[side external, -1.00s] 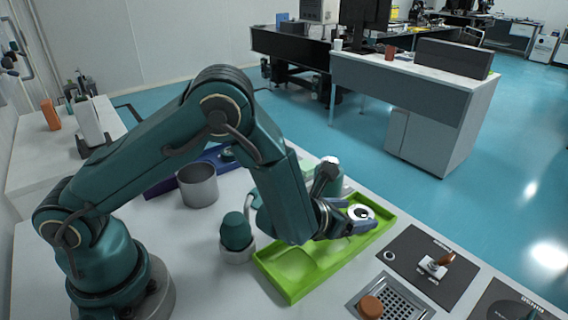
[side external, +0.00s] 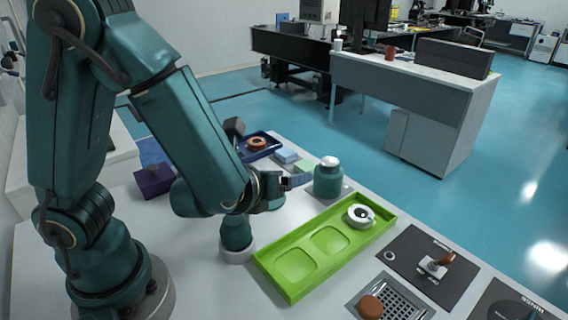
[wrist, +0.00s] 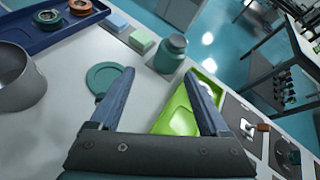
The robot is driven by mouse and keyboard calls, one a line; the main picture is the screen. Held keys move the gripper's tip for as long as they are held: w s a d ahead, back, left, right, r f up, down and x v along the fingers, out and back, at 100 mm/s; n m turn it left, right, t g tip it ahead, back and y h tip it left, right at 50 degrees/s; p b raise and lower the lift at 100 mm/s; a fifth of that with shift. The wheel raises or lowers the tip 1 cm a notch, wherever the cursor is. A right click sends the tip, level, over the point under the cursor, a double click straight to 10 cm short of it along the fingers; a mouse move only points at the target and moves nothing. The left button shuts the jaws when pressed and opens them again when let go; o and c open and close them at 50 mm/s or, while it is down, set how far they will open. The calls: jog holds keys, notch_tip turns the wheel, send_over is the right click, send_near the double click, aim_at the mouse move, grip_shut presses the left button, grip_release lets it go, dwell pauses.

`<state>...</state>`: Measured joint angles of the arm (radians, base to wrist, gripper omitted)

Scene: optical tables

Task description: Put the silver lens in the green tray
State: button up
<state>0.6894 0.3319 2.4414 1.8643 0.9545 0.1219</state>
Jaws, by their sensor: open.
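The silver lens (side external: 360,214), a pale ring with a dark centre, lies in the far right compartment of the green tray (side external: 282,281). The tray's other two compartments are empty. My gripper (side external: 298,181) is open and empty, apart from the lens, up and left of the tray and close to the teal jar in the picture. In the wrist view, its two fingers (wrist: 158,76) are spread wide with nothing between them. The green tray (wrist: 178,118) shows there partly behind the right finger. The lens is not clear in that view.
A teal jar (side external: 328,180) stands behind the tray. A blue tray (wrist: 50,42) with ring-shaped parts lies at the back. A metal cup (wrist: 20,82) stands at left in the wrist view. A perforated plate (side external: 398,297) and dark mats (side external: 415,255) lie right of the tray.

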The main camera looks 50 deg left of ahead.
jog(key=s+a+r+n+g+y, duration=0.2)
jog(key=s+a+n+g, duration=0.55)
jog(key=s+n, duration=0.6)
jog(key=d+r+n+t+h, duration=0.1)
jog(key=d+r+n+h, duration=0.2)
jog(key=d+n+h, duration=0.3)
jog(key=d+n, duration=0.4)
jog(key=n, duration=0.5)
jog(key=shift+s+r+h, duration=0.4)
